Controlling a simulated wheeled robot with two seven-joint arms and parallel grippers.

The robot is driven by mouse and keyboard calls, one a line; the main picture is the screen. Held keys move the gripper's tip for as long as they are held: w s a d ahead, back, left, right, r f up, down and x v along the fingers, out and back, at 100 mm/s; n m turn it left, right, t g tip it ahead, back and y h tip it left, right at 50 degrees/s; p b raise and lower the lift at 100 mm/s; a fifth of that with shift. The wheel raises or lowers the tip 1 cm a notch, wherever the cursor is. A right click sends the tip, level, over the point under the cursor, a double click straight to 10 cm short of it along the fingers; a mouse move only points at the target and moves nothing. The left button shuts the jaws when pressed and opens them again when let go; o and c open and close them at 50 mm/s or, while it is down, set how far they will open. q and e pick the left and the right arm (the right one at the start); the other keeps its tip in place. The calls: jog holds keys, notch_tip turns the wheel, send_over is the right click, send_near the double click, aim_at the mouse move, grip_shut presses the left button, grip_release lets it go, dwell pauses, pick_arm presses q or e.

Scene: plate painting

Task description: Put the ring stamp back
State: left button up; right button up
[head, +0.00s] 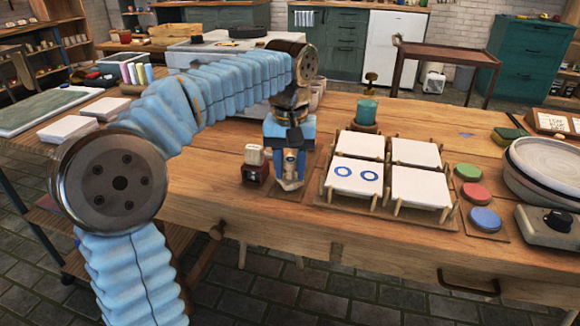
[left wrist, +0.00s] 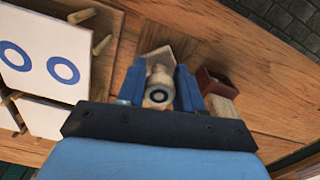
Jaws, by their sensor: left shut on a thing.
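My left gripper (head: 289,177) is low over the table, left of the tile rack. It is shut on the ring stamp (left wrist: 158,92), a pale wooden piece whose round end with a dark ring shows between the blue fingers in the left wrist view. In the head view the stamp (head: 291,158) is partly hidden by the fingers. A wooden board (head: 312,158) lies beneath and beside the gripper; whether the stamp touches it I cannot tell. A dark red block stamp with a cream top (head: 255,174) stands just left of the gripper. My right gripper is not in view.
White square tiles (head: 420,188) sit on a wooden rack; the front left tile (head: 352,186) carries two blue rings. Green, red and blue pads (head: 476,194) lie to the right. A teal jar (head: 366,110) stands behind. The table front (head: 225,205) is clear.

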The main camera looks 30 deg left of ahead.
aim_at(290, 161)
pick_arm(q)
jog(key=shift+f, duration=0.15)
jog(key=o, duration=0.8)
jog(key=shift+o, duration=0.2)
notch_tip(290, 161, up, 11)
jog(key=p, duration=0.3)
jog(key=shift+r, duration=0.7)
